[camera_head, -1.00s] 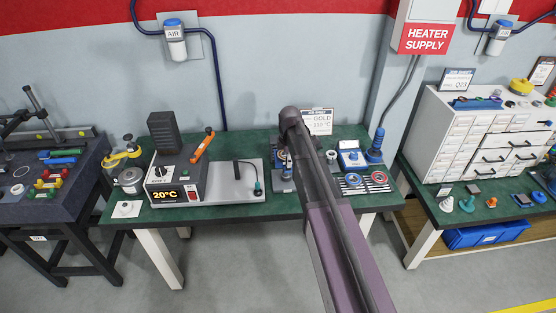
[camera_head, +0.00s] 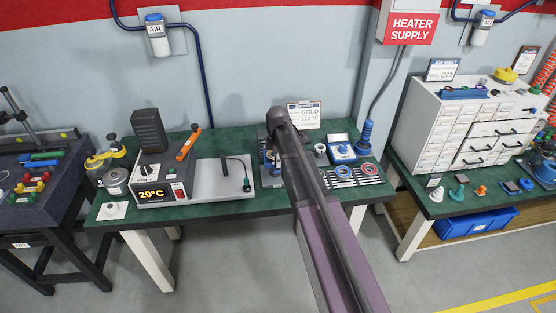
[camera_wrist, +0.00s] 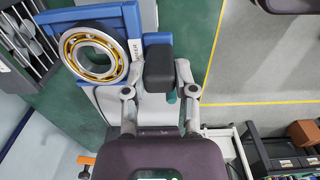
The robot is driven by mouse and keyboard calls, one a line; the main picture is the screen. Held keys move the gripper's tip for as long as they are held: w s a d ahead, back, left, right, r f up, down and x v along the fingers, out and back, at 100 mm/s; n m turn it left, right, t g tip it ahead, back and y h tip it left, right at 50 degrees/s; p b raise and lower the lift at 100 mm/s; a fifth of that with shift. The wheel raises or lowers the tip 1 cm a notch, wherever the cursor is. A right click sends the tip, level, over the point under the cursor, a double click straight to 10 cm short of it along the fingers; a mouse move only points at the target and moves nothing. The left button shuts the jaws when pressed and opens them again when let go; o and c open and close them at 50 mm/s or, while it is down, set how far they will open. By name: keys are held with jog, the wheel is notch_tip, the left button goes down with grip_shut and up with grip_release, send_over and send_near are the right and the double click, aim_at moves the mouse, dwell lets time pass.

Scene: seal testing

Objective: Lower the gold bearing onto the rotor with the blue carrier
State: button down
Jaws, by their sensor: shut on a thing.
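In the wrist view my gripper (camera_wrist: 159,84) has its two fingers closed about the black block-like grip of the blue carrier (camera_wrist: 131,22). The gold bearing (camera_wrist: 69,46), a ring with a pale outer race and gold cage, sits at the carrier's left part, with its open bore showing. Whether anything touches the bearing from below cannot be told. In the head view my arm covers the gripper, carrier and bearing. I cannot make out the rotor for certain; a dark stand-like fixture (camera_head: 264,146) shows partly behind my arm on the green bench.
A heater unit reading 20°C (camera_head: 160,186) stands left on the green bench (camera_head: 225,207). A white drawer cabinet (camera_head: 455,125) stands farther right.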

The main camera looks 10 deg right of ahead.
aim_at(278, 171)
jog(key=shift+f+b, duration=0.6)
jog(key=shift+f, duration=0.25)
jog(key=shift+f+b, duration=3.05)
jog(key=shift+f, duration=0.05)
dwell(0.7)
jog(key=shift+s, duration=0.2)
dwell(0.7)
jog(key=shift+s+a, duration=0.15)
jog(key=shift+s, duration=4.4)
